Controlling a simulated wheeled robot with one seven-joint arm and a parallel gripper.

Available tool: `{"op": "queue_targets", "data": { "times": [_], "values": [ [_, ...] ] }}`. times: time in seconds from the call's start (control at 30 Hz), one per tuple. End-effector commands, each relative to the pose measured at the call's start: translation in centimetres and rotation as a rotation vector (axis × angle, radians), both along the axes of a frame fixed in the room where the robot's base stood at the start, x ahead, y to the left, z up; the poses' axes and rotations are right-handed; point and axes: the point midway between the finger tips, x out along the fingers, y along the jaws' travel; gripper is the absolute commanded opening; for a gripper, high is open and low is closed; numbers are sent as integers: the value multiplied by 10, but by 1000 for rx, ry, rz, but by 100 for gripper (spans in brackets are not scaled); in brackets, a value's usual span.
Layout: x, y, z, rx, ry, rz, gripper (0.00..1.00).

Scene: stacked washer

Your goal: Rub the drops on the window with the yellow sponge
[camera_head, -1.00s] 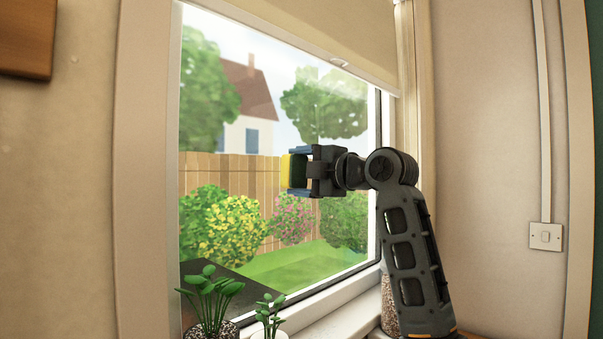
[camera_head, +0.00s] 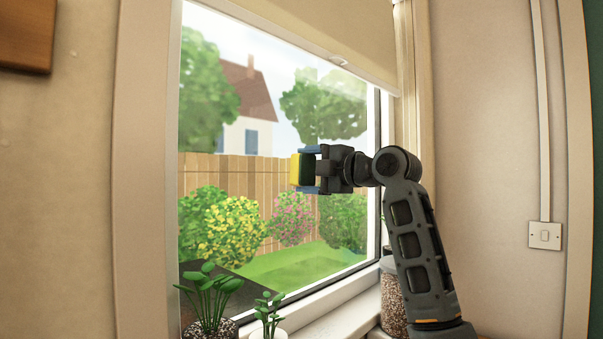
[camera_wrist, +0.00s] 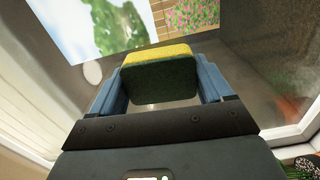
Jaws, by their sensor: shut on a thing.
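My gripper (camera_head: 309,170) is shut on the sponge, which sits between its blue fingers. The sponge has a yellow face (camera_head: 295,170) turned away from the gripper and a dark green side toward it. In the wrist view the sponge (camera_wrist: 160,78) is held level between both fingers, with its yellow edge at the top. The window (camera_head: 255,130) is behind the sponge in the head view; I cannot tell whether the sponge touches the glass. Faint pale marks show on the glass in places, but I cannot make out separate drops clearly.
Two potted plants (camera_head: 210,297) (camera_head: 268,312) stand at the lower left by the sill. A jar with speckled contents (camera_head: 392,298) stands behind my arm at the right. A rolled blind (camera_head: 320,35) covers the window's top. A wall switch (camera_head: 545,236) is at right.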

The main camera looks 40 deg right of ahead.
Motion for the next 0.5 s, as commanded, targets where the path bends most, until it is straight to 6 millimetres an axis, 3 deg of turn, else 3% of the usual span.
{"op": "queue_targets", "data": {
  "times": [0.27, 0.5],
  "values": [
    [3, -3, 1, -1, -2, 1, 55],
    [5, 12, 0, -2, 1, 6, 55]
  ]
}}
